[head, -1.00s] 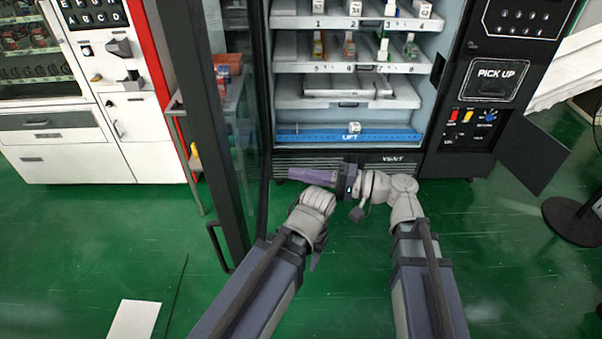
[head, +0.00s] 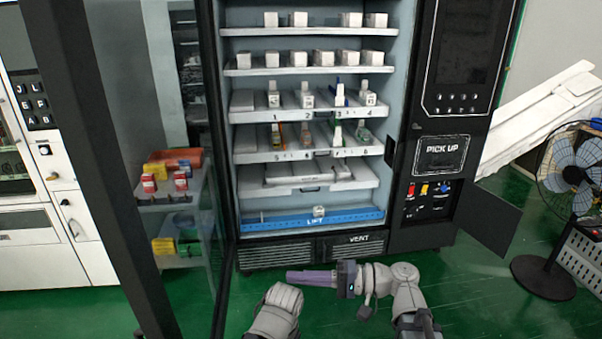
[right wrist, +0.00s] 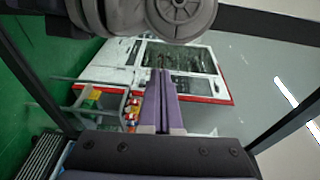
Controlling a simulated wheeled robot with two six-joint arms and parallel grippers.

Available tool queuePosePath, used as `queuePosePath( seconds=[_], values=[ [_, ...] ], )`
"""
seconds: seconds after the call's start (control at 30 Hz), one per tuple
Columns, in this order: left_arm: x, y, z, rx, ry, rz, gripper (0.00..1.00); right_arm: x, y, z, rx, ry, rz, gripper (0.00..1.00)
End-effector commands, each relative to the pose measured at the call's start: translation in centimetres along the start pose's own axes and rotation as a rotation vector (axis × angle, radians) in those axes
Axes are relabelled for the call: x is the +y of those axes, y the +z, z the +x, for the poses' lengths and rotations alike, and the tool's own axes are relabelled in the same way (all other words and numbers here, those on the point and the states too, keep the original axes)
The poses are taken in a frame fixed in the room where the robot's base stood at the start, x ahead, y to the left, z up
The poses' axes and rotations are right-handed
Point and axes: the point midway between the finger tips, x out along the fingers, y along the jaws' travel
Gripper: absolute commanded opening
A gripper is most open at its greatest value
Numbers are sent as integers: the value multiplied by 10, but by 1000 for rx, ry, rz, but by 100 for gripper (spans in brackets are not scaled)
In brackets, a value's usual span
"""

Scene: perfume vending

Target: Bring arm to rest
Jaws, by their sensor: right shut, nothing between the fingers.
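My right gripper (head: 289,278) has purple fingers pointing left, low in front of the vending machine's vent. In the right wrist view its fingers (right wrist: 162,76) lie together, shut with nothing between them. Part of my left arm (head: 276,312) shows at the bottom of the head view; its gripper is out of view. The open vending machine (head: 402,200) stands ahead, with white boxes and small bottles on its shelves.
The machine's open glass door (head: 120,150) stands at the left, with a cart (head: 160,200) of coloured boxes behind it.

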Motion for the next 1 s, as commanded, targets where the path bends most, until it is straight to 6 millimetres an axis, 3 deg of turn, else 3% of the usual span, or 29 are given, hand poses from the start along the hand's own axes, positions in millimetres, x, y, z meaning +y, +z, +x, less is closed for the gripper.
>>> queuePosePath(
  seconds=[0.13,0.23,0.4,0.5,0.63,0.83,0.9,1.0],
  values=[
    [0,0,0,0,0,0,50,49,4,2,-4,227,-3,0],
    [0,0,0,0,0,0,50,96,6,-9,-6,453,-11,0],
    [0,0,0,0,0,0,50,163,7,-50,-10,840,-39,0],
    [0,0,0,0,0,0,50,188,6,-80,-11,1038,-60,0],
    [0,0,0,0,0,0,50,207,5,-117,-13,1253,-87,0],
    [0,0,0,0,0,0,50,217,0,-170,-13,1538,-132,0],
    [-1,0,-6,0,0,0,50,210,12,-144,-81,1535,-165,0],
    [-1,1,-10,0,0,0,50,205,26,-120,-155,1552,-203,0]
  ],
)
